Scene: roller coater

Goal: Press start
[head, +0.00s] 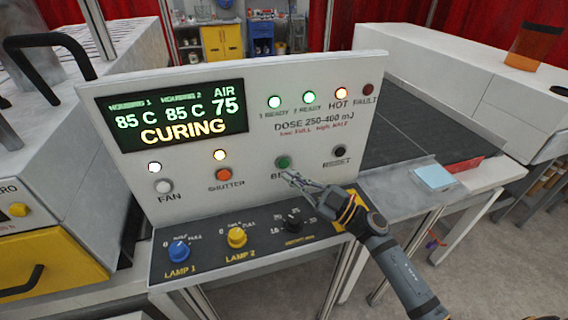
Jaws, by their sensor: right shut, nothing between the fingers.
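The white control panel (340,75) faces me, with a dark display (172,114) reading CURING, 85 C, 85 C and AIR 75. A green button (283,162) sits low on the panel; its label is partly hidden by my gripper, with "B" showing. I see no label reading start. My right gripper (287,176) is shut and empty, its tips just below the green button; I cannot tell whether they touch the panel. A white FAN button (164,186), an orange SHUTTER button (223,174) and a black RESET button (340,151) are also there. My left gripper is out of view.
Two green ready lamps (274,102) and an orange HOT lamp (341,93) are lit; the FAULT lamp (368,89) is dark. Lamp knobs (236,237) line the lower ledge. A dark conveyor bed (405,125) lies behind the panel. A light blue pad (434,177) lies at right.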

